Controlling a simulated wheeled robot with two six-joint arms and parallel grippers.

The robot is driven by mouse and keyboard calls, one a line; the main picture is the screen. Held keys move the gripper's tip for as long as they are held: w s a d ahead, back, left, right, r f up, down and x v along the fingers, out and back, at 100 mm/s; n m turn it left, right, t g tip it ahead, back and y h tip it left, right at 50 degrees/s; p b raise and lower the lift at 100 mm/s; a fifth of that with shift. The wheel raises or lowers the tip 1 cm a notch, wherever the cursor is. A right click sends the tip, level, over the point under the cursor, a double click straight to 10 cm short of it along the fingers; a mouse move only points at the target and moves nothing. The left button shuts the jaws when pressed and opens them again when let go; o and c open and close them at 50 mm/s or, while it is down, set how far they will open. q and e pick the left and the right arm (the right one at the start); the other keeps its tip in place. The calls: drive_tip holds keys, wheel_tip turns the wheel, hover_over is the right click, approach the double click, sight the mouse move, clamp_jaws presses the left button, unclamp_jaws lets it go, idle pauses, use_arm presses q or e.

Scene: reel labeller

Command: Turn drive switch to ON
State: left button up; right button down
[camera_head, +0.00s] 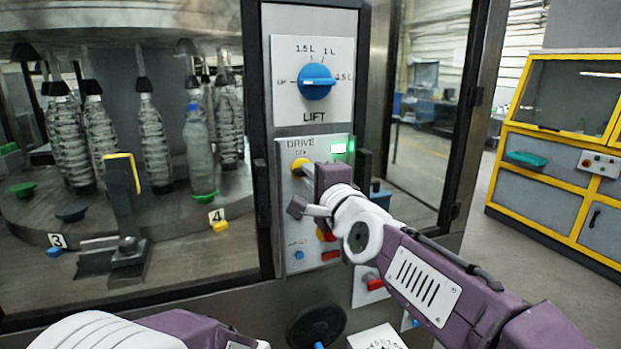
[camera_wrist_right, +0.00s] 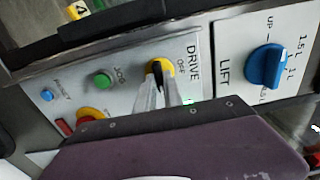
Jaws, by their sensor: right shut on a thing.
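The drive switch is a yellow round knob (camera_head: 299,164) with a dark grip, on the white DRIVE panel (camera_head: 291,215) below the LIFT panel. In the right wrist view the yellow knob (camera_wrist_right: 167,66) shows between and behind my fingertips, near the letters DRIVE and OFF. My right gripper (camera_head: 308,170) is at the panel; in the wrist view its two grey fingers (camera_wrist_right: 157,76) are shut on the switch's dark grip. A green lamp (camera_head: 339,148) is lit beside the switch. The ON mark and the exact pointer angle are hidden or too small to read. My left gripper is out of view.
The blue LIFT knob (camera_head: 317,82) is above. In the wrist view a green JOG button (camera_wrist_right: 103,80) and a blue button (camera_wrist_right: 46,94) share the panel. Glass with bottles (camera_head: 152,145) behind it is at left. A yellow-framed cabinet (camera_head: 560,140) stands at right.

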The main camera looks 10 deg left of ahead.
idle(0.3)
drive_tip(key=c, duration=1.5)
unclamp_jaws()
drive_tip(key=shift+o, duration=0.2)
drive_tip(key=v, duration=0.9)
drive_tip(key=shift+b, duration=0.4)
